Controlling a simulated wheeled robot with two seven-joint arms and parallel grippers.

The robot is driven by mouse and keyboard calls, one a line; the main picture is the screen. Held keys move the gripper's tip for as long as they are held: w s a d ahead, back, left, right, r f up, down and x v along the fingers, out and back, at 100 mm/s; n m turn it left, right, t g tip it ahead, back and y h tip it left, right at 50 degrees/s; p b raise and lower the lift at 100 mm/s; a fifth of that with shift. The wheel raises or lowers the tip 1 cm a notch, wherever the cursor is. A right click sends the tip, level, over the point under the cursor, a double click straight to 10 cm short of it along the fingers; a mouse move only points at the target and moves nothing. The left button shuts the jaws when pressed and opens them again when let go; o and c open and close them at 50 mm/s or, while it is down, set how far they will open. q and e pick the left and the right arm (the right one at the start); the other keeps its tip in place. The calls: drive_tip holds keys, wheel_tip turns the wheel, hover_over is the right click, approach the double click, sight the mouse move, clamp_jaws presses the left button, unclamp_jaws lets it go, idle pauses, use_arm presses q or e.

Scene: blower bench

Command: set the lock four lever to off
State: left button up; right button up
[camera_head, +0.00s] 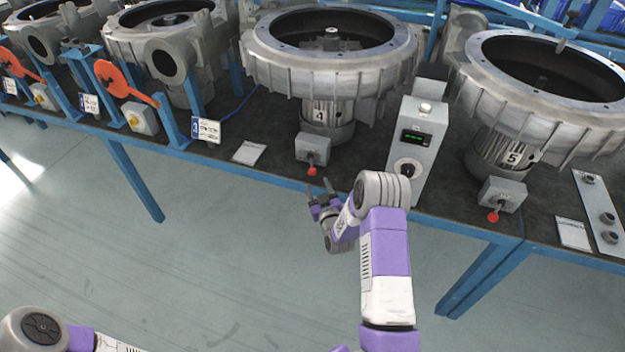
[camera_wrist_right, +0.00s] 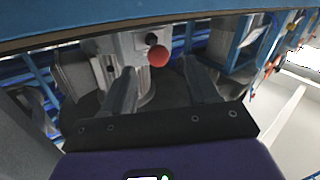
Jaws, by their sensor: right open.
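The lock four lever (camera_head: 312,171) ends in a red knob and hangs down from a small grey switch box (camera_head: 313,148) below the blower marked 4 (camera_head: 325,112). My right gripper (camera_head: 319,188) is open and empty, just below the knob and in front of the bench edge. In the right wrist view the red knob (camera_wrist_right: 158,56) lies beyond the fingertips, in line with the gap between the two fingers (camera_wrist_right: 159,70). No contact with the knob shows. My left gripper is out of view; only part of my left arm shows at the bottom left.
A grey control box (camera_head: 417,150) with a green display stands right of the lever, close to my right arm. A similar red-knobbed lever (camera_head: 493,216) hangs under blower 5. Orange handles (camera_head: 122,84) are at the left. The blue bench edge (camera_head: 270,179) runs behind my gripper; the floor in front is clear.

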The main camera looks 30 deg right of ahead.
sight(314, 175)
drive_tip(key=shift+r+b+x, duration=0.15)
drive_tip(key=shift+b+x, duration=0.15)
drive_tip(key=shift+x, duration=1.6)
drive_tip(key=shift+r+b+x, duration=0.15)
drive_tip(key=shift+b+x, duration=0.1)
drive_tip(key=shift+x, duration=1.65)
drive_tip(key=shift+d, duration=0.1)
clamp_jaws()
